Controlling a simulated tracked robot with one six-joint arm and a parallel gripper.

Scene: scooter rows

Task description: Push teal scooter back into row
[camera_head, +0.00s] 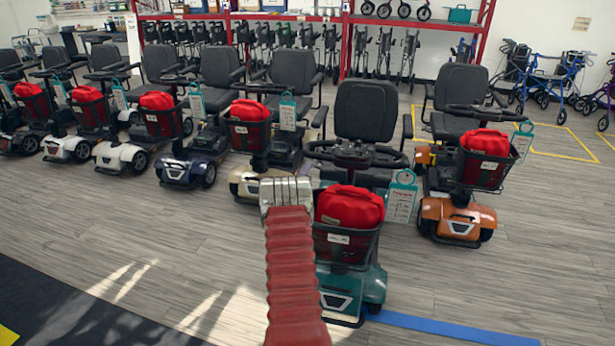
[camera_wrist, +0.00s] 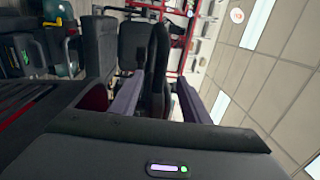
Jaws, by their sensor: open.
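The teal scooter (camera_head: 367,285) stands forward of its neighbours, with a black seat (camera_head: 365,110), dark handlebar (camera_head: 355,156) and a front basket (camera_head: 340,246) holding a red bag (camera_head: 350,206). A tag hangs at its right handlebar. My gripper (camera_head: 286,190) is at the left of the basket, just below the handlebar; contact cannot be told. In the wrist view its two fingers (camera_wrist: 158,98) are apart, with a dark upright shape showing between them; I cannot tell whether they touch it. My arm hides part of the scooter's left side.
An orange scooter (camera_head: 458,217) stands to the right and a beige one (camera_head: 250,185) to the left, with several more further left. Blue tape (camera_head: 450,328) runs right from the teal scooter's front wheel. Red shelving (camera_head: 340,50) stands behind. The front floor is clear.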

